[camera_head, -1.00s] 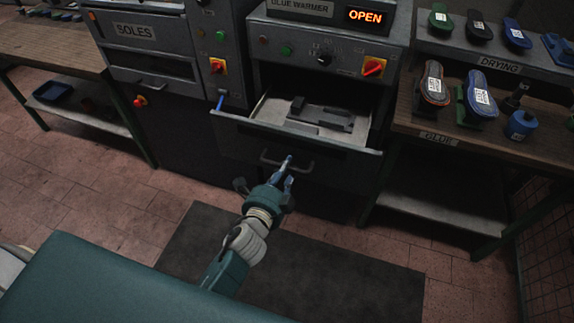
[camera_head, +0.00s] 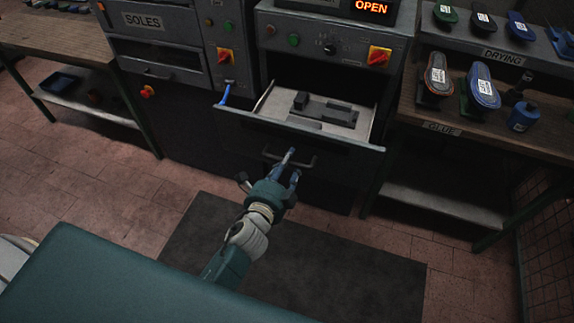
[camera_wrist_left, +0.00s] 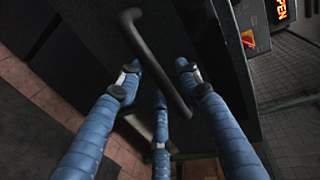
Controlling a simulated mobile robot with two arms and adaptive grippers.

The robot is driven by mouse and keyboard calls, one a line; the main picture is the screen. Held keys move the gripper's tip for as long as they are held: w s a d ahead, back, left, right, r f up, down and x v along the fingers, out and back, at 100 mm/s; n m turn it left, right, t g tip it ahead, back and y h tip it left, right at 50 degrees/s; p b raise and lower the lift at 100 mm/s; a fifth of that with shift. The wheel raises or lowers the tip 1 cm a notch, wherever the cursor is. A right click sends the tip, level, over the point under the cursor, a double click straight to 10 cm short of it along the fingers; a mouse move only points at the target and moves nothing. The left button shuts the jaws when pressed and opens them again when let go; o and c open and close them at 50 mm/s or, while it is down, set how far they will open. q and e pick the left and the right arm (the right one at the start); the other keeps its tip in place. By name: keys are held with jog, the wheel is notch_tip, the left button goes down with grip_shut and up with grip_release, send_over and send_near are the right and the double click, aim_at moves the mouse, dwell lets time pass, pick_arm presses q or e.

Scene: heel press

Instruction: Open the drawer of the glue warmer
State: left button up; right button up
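The glue warmer (camera_head: 340,48) stands at the upper middle of the head view, with its lit sign reading OPEN. Its drawer (camera_head: 300,129) is pulled out, and dark grey blocks (camera_head: 325,108) lie on its pale floor. The dark bar handle (camera_head: 311,162) is on the drawer's front. My left gripper (camera_head: 293,158) is at this handle. In the left wrist view its blue fingers are spread apart, and the handle (camera_wrist_left: 160,66) runs between their tips. The fingers are not closed on the bar; whether they touch it is unclear. My right gripper is not in view.
A blue lever (camera_head: 225,94) is left of the drawer. The soles machine (camera_head: 160,50) is on the left. The drying rack (camera_head: 500,50) and glue bench (camera_head: 460,127) hold shoe forms and a blue bottle on the right. A dark mat (camera_head: 330,262) covers clear floor in front.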

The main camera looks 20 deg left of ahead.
pick_arm(q)
jog(key=v, duration=1.2)
jog(key=s+f+n+g, duration=0.2)
jog(key=s+f, duration=0.1)
jog(key=f, duration=0.7)
jog(key=s+f+n+g, duration=0.2)
jog(key=s+f, duration=0.1)
jog(key=f, duration=0.6)
jog(key=s+f+n+g, duration=0.2)
jog(key=s+f+n, duration=0.15)
jog(key=f, duration=0.65)
jog(key=s+a+f+n+g, duration=0.3)
jog(key=s+f+n+g, duration=0.1)
jog(key=s+f, duration=0.6)
jog(key=s+a+f+n+g, duration=0.3)
jog(key=s+f, duration=0.7)
jog(key=s, duration=0.7)
jog(key=shift+f+n+g+y, duration=0.25)
jog(key=shift+n+g+y, duration=0.05)
jog(key=shift+n+g, duration=0.5)
